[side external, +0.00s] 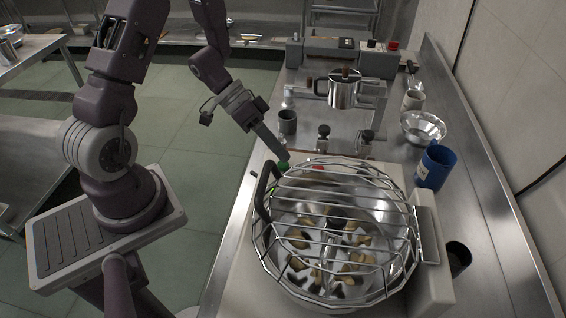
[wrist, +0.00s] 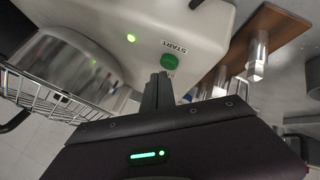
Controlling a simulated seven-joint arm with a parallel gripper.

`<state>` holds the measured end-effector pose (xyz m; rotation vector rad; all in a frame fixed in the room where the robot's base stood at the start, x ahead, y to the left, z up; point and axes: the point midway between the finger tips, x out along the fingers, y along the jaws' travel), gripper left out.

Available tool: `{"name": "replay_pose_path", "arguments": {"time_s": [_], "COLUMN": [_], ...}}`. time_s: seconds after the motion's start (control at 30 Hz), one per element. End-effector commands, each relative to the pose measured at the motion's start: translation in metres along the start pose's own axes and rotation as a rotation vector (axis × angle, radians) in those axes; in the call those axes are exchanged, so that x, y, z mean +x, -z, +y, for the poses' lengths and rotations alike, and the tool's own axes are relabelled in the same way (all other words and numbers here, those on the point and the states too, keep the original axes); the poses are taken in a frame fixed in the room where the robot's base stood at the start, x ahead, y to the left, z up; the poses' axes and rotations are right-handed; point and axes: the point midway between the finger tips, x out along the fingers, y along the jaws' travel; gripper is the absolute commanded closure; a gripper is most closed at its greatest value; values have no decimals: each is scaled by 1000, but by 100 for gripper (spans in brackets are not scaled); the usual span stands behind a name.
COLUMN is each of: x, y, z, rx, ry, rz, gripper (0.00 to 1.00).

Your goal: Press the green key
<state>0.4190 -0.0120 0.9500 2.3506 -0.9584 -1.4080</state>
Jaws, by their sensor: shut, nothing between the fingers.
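The green key (wrist: 169,62) is a round button on the pale machine housing, beside a START label, in the wrist view. It also shows as a small green spot (side external: 283,166) in the side view, at the back left of the mixer. My gripper (wrist: 160,76) is shut and empty, its fingertips right beside the key. In the side view my gripper (side external: 284,156) points down at the key from the upper left. I cannot tell whether the tips touch it.
A mixer bowl under a wire guard (side external: 340,225) stands right beside the key, with a dark handle (side external: 264,188) close to my fingers. A blue mug (side external: 434,167) and metal bowl (side external: 424,126) stand to the right.

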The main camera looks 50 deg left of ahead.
Motion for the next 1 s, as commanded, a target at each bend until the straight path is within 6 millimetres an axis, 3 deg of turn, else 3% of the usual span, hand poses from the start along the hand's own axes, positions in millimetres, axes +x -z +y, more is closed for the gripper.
{"name": "replay_pose_path", "arguments": {"time_s": [0.37, 1.0], "x": [-4, -39], "y": [3, 28], "z": [3, 28], "rx": [0, 1], "ry": [0, 0], "rz": [0, 0], "gripper": [100, 100]}}
